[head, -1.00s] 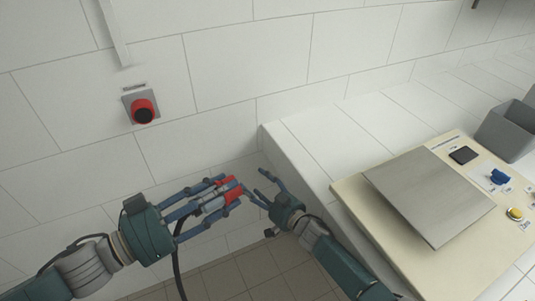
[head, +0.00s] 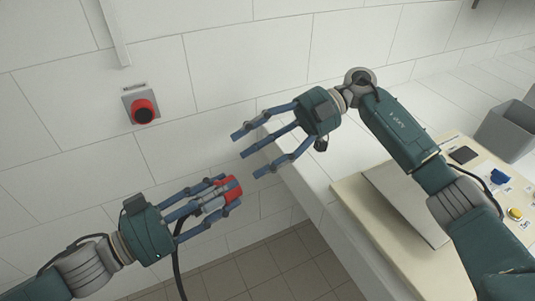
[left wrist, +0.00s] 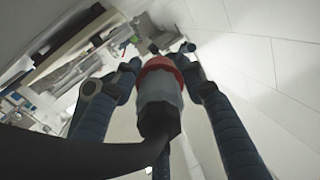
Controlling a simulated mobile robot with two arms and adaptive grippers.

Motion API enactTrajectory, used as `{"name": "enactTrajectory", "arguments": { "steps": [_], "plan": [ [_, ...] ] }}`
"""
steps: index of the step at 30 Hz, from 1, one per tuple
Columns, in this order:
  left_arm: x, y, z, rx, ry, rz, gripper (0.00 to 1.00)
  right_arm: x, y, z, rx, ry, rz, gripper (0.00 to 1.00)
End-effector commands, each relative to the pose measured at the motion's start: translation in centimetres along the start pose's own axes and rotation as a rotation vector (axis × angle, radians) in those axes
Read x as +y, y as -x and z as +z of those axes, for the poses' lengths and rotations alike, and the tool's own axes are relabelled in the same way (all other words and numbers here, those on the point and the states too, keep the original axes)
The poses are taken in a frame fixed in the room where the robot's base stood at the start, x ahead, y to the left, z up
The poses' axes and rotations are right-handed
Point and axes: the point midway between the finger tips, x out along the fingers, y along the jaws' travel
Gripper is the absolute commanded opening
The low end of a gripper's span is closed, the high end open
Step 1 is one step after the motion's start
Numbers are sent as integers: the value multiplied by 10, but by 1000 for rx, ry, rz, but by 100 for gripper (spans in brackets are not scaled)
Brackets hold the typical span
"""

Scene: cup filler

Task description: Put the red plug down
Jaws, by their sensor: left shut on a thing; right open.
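The red plug (head: 229,188) has a red front end and a grey body, with a dark cable hanging down from its back. My left gripper (head: 222,194) is shut on it and holds it in the air in front of the tiled wall. In the left wrist view the plug (left wrist: 160,88) sits between the fingers, its cable curving to the lower left. My right gripper (head: 250,152) is open and empty, above and right of the plug and apart from it.
A red round socket on a grey plate (head: 143,110) is on the wall. At right, a tiled ledge (head: 300,165) carries a beige board (head: 352,205) with a metal plate, a blue part and a yellow button (head: 515,213). A grey bin (head: 508,130) stands behind. Tiled floor shows below.

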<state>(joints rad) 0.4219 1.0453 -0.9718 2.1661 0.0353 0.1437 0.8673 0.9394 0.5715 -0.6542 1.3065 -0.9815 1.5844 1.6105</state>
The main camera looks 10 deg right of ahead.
Motion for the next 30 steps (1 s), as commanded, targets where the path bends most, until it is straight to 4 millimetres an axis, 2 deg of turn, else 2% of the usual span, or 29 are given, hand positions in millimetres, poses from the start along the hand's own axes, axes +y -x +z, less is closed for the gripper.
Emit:
{"name": "enactTrajectory", "arguments": {
  "steps": [3,8,11,21,27,30],
  "plan": [
    [0,0,0,1,0,1,0,-19,13,0,-45,27,-75,63],
    [0,0,0,1,0,1,0,-28,9,1,-59,34,-107,63],
    [0,0,0,1,0,1,0,-30,-5,1,-57,34,-108,63],
    [0,0,-1,1,0,1,0,-36,-69,4,-55,34,-107,63],
    [0,0,-1,1,0,1,0,-38,-94,6,-55,33,-105,63],
    [0,0,-1,1,0,0,0,-38,-100,6,-56,33,-103,63]
  ]
}}
